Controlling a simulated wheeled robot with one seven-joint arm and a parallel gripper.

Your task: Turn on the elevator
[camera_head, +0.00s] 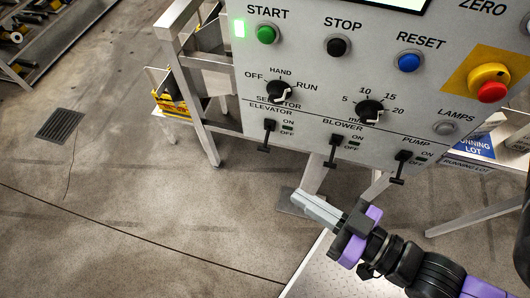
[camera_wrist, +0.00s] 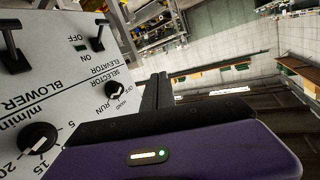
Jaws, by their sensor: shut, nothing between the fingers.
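The elevator switch (camera_head: 268,135) is a small black lever under the ELEVATOR label on the grey control panel (camera_head: 310,75). Its handle hangs down, toward the OFF mark. In the wrist view the panel appears turned around, and the elevator lever (camera_wrist: 102,32) is at the upper left. My gripper (camera_head: 303,202) is shut and empty. In the head view it appears below the panel's lower edge, below and right of the elevator lever, and apart from it.
The blower lever (camera_head: 333,150) and pump lever (camera_head: 402,166) are to the right. Above are the selector knob (camera_head: 279,91), the green start button (camera_head: 266,34) with a lit green lamp (camera_head: 239,28), and a red emergency button (camera_head: 491,91). A metal frame leg (camera_head: 206,120) stands left of the panel.

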